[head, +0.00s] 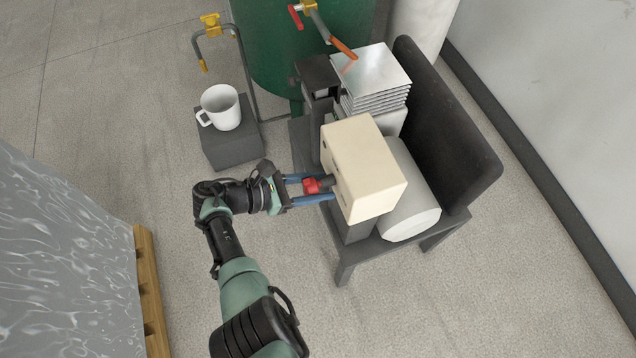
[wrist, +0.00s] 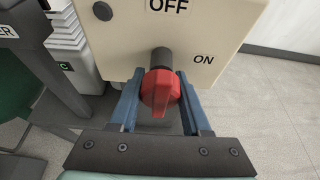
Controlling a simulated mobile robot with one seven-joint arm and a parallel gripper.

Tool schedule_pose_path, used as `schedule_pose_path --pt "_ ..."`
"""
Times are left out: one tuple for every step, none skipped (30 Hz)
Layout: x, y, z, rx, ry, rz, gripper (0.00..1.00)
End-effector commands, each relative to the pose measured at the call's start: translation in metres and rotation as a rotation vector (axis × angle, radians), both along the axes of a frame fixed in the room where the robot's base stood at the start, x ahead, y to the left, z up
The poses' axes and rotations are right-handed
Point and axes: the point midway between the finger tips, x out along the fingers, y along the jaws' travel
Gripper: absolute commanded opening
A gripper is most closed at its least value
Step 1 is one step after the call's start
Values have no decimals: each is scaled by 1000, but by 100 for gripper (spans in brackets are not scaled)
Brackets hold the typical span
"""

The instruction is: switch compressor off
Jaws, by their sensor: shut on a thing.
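The compressor's switch is a red rotary knob (head: 312,186) on the face of a cream box (head: 365,168). In the wrist view the red knob (wrist: 160,92) sits on a dark shaft, with an OFF label (wrist: 168,5) above it and an ON label (wrist: 204,59) to its right. The knob's grip looks roughly upright in that view, but its exact pointing is hard to tell. My gripper (head: 320,187) has its blue fingers on either side of the knob and is shut on it. The fingertips lie close to the box face.
The box sits among grey machine parts, beside a white cylinder (head: 412,208) and a stack of metal fins (head: 376,75). A green tank (head: 290,60) stands behind. A white mug (head: 222,107) rests on a dark block (head: 232,148). A wrapped pallet load (head: 70,270) is at left.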

Motion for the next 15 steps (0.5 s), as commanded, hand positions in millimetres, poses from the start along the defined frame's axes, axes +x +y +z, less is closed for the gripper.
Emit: schedule_pose_path --pt "-1 0 -1 0 4 1 0" --pt "-1 0 -1 0 4 1 0" --pt "-1 0 -1 0 4 1 0" --pt "-1 0 -1 0 4 1 0" --pt "-1 0 -1 0 4 1 0" --pt "-1 0 -1 0 4 1 0" --pt "-1 0 -1 0 4 1 0" --pt "-1 0 -1 1 4 1 0" --pt "-1 0 -1 1 4 1 51" --pt "-1 0 -1 1 4 1 56" --pt "-1 0 -1 1 4 1 62" --pt "-1 0 -1 1 4 0 69" --pt "-1 0 -1 0 3 0 74" --pt "-1 0 -1 0 3 0 77" --pt "-1 0 -1 0 2 0 77"
